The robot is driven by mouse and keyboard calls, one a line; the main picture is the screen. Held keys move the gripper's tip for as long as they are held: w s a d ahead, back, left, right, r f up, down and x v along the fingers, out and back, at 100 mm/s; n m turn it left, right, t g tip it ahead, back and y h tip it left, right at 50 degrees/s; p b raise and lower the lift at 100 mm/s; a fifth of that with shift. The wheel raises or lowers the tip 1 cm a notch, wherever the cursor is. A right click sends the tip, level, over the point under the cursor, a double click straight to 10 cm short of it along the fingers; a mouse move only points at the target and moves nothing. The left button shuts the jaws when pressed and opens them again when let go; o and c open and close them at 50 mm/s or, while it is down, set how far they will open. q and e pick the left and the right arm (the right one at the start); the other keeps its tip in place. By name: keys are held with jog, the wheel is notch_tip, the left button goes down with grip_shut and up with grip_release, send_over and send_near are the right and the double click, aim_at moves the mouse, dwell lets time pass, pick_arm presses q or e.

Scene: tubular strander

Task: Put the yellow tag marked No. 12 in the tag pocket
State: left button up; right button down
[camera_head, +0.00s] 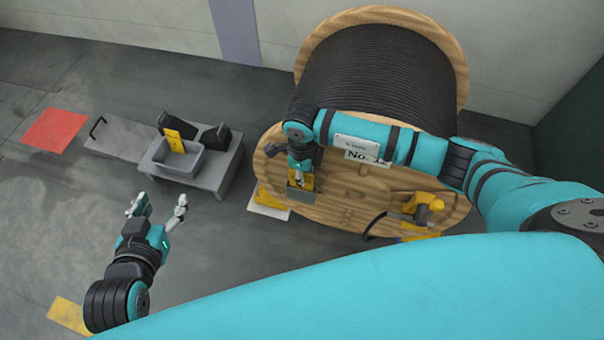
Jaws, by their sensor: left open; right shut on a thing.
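My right gripper (300,176) is shut on a yellow tag (308,183) in front of the near wooden face of the cable drum. The tag's marking is too small to read. The tag's lower part is at the grey tag pocket (301,194) on the drum face; I cannot tell how deep it sits in it. My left gripper (157,206) is open and empty above the floor, at the left. Another yellow tag (175,141) stands upright in a grey bin, its print also unreadable.
The wooden drum (345,204) with black cable (372,75) fills the upper right. A white plate starting "No." (362,156) is partly hidden by my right arm. The grey bin (187,170) stands on a low grey bench (219,172) beside black blocks. A yellow clamp (426,205) sits at the drum's lower right.

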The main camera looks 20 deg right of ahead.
dwell(0.3)
jog(key=c, duration=1.4)
grip_release()
notch_tip(320, 180, up, 8)
jog(key=shift+f, duration=0.25)
